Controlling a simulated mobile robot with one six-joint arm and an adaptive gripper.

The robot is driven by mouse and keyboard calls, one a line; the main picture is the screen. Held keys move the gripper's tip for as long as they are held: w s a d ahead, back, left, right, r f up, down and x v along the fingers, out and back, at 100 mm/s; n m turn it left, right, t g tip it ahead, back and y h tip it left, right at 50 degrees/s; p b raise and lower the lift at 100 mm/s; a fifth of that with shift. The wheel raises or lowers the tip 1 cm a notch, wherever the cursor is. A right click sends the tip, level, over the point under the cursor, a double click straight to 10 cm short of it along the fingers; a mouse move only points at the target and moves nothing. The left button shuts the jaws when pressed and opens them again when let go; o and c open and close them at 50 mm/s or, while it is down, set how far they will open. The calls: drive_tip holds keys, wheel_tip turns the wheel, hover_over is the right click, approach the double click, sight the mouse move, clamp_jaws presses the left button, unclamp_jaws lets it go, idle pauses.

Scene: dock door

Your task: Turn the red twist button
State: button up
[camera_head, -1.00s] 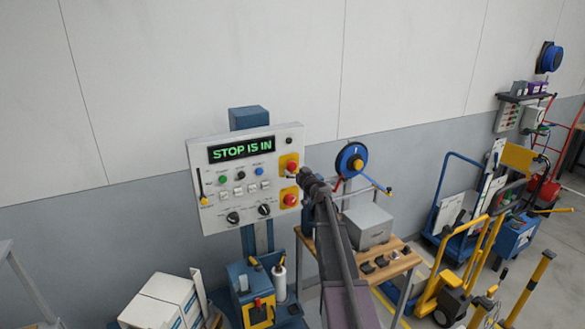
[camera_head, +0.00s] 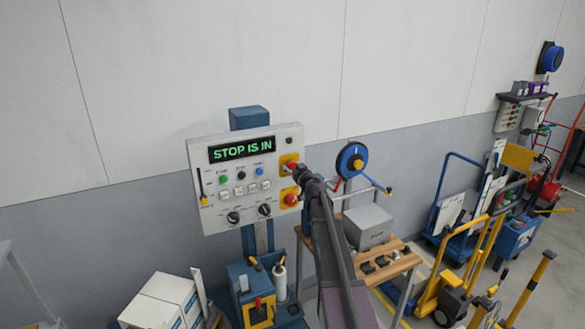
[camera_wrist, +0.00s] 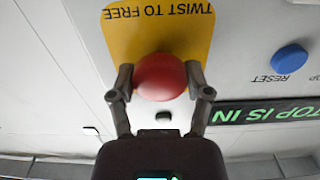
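The red twist button (camera_wrist: 160,77) sits on a yellow plate (camera_wrist: 120,36) marked "TWIST TO FREE", upside down in the wrist view. In the head view the button (camera_head: 291,166) is the upper of two red buttons at the panel's right edge, partly behind my gripper. My gripper (camera_wrist: 160,76) is open, with one finger on each side of the button. The gaps are very small, and I cannot tell whether the fingers touch it. In the head view my gripper (camera_head: 299,168) reaches it from the right. The display (camera_head: 241,149) reads "STOP IS IN".
The lower red button (camera_head: 290,200) is close below. A blue RESET button (camera_wrist: 291,58) is beside the yellow plate. The white panel (camera_head: 215,219) also carries knobs, switches and a lever. A workbench (camera_head: 397,268) with a grey box (camera_head: 369,226) stands to the right.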

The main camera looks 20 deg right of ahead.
drive_tip(key=shift+d, duration=0.2)
drive_tip(key=shift+a, duration=0.15)
drive_tip(key=shift+m, duration=0.3)
drive_tip(key=m, duration=0.3)
drive_tip(key=shift+m, duration=2.1)
